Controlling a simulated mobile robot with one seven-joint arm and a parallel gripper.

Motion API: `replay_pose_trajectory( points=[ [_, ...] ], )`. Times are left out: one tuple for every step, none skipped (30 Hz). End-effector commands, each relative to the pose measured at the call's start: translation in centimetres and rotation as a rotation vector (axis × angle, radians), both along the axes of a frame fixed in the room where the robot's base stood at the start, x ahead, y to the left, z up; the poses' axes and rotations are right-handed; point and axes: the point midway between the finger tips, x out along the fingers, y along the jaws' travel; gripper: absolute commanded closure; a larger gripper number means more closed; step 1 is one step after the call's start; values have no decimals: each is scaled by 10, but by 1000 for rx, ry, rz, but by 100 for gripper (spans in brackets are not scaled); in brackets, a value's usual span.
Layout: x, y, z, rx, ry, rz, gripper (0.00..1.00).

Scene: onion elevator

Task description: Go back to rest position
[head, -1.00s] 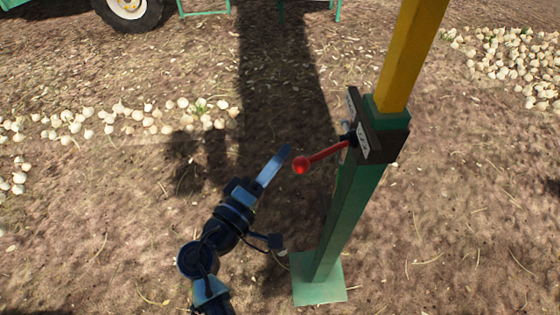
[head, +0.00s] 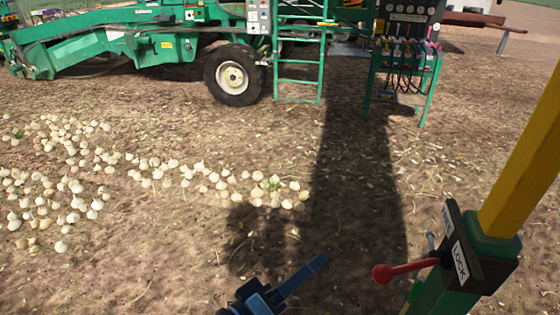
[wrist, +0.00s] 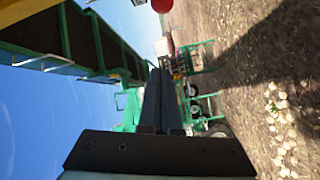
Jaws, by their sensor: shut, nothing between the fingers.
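My gripper (head: 304,277) is in the lower middle of the head view, shut and empty, its fingers pointing up and right. In the wrist view its closed fingers (wrist: 161,103) point away from the camera. The red-knobbed lever (head: 383,273) sticks out to the left from the post's dark bracket, to the right of my gripper and apart from it. The red knob also shows at the top edge of the wrist view (wrist: 162,5). The bracket (head: 462,262) carries a LOCK label and a partly readable second label.
The green and yellow post (head: 520,165) stands at the right. Onions (head: 150,172) lie on the soil at the left. A green machine with a wheel (head: 233,77), a ladder (head: 300,65) and a control panel stand (head: 405,45) are at the back. Bare soil lies between.

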Motion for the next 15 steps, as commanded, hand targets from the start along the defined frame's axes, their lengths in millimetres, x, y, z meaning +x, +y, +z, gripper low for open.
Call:
replay_pose_trajectory(
  points=[
    [13, -1, 19, 80, -62, 37, 100],
    [22, 0, 29, 136, -99, 68, 100],
    [33, 2, 47, 209, -157, 117, 100],
    [41, 4, 61, 264, -205, 158, 100],
    [48, 6, 77, 317, -255, 200, 100],
    [56, 10, 101, 384, -324, 261, 100],
    [60, 13, 119, 431, -379, 308, 100],
    [63, 17, 139, 475, -433, 356, 100],
    [65, 22, 167, 531, -509, 426, 100],
    [64, 25, 189, 569, -569, 480, 100],
    [62, 28, 212, 602, -629, 536, 100],
    [57, 33, 242, 643, -707, 612, 100],
    [51, 37, 264, 670, -763, 669, 100],
    [44, 40, 286, 693, -818, 726, 100],
    [32, 43, 312, 718, -887, 798, 100]
  ],
)
